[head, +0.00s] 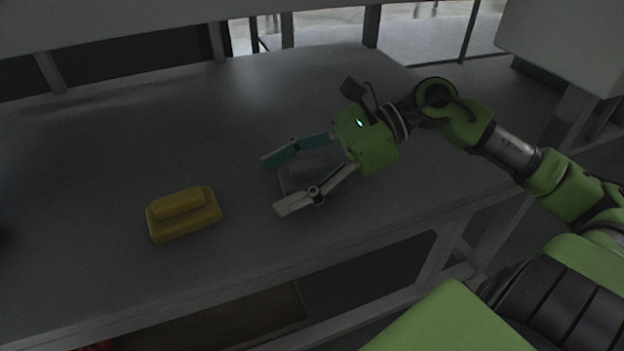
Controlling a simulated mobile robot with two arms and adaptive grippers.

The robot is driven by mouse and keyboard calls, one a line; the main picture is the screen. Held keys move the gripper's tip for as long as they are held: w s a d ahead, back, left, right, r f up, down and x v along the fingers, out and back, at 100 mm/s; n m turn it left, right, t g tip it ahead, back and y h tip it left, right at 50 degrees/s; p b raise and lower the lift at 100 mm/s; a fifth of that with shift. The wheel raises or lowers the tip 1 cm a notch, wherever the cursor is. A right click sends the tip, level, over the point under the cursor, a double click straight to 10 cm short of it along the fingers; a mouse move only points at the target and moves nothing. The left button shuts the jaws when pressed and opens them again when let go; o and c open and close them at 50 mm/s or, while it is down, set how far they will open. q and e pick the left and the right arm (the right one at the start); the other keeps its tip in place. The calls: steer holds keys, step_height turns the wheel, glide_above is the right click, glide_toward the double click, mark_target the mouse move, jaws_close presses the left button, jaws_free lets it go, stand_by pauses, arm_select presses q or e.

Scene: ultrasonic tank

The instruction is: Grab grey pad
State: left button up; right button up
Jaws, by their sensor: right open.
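The grey pad (298,179) lies on the grey table, close in colour to it, and shows between the fingers of my right gripper. My right gripper (278,184) is open, with one teal finger and one pale finger spread on either side of the pad. The gripper body hides part of the pad's right side. I cannot tell whether the fingers touch the pad. My left gripper is out of view.
A yellow block-shaped object (183,213) sits on the table (110,150) to the left of my right gripper. The table's front edge runs along below both. A shelf with a brown surface (215,325) lies below.

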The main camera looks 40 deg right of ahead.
steer(key=c, duration=1.2)
steer(key=shift+c, duration=0.2)
